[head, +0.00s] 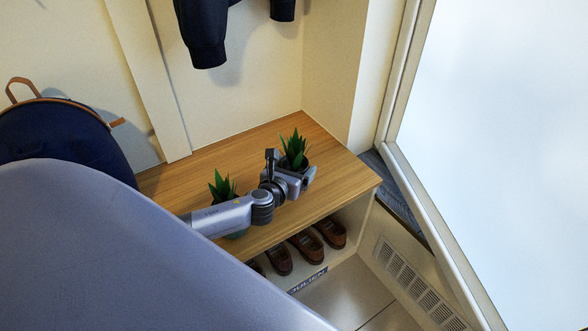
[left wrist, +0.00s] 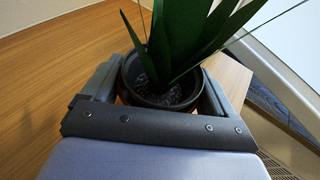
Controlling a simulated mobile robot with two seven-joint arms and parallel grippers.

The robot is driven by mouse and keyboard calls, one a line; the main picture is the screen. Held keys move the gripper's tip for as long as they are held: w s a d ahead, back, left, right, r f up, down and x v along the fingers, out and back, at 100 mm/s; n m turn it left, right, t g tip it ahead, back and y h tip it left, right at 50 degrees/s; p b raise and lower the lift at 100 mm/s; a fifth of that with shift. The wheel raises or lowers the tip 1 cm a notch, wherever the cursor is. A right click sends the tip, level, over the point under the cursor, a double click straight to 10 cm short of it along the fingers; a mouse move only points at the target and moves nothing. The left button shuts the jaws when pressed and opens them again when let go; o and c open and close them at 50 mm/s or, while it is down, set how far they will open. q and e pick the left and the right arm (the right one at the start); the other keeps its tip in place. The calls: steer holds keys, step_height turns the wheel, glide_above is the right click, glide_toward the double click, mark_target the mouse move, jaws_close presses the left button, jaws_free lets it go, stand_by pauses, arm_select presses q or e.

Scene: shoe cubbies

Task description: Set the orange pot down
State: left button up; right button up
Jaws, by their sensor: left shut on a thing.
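A potted plant with pointed green leaves stands at the right end of the wooden bench in the head view. My right gripper is not in view.
A second green plant (head: 222,188) stands behind my left forearm, its pot mostly hidden. The wooden bench (head: 245,140) is clear behind the plants. Brown shoes (head: 306,246) sit in the cubbies below. A navy backpack (head: 62,135) is at left, a pale panel (head: 500,130) at right.

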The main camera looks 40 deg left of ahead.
arm_select(q)
steer(key=shift+f, duration=0.15)
steer(key=o, duration=0.9)
steer(key=shift+r, duration=0.2)
steer(key=shift+s+r, duration=0.1)
steer(key=shift+s, duration=0.15)
steer(key=p+v, duration=0.4)
steer(key=v, duration=0.7)
steer(key=shift+s+d+r, duration=0.1)
steer(key=shift+s, duration=0.15)
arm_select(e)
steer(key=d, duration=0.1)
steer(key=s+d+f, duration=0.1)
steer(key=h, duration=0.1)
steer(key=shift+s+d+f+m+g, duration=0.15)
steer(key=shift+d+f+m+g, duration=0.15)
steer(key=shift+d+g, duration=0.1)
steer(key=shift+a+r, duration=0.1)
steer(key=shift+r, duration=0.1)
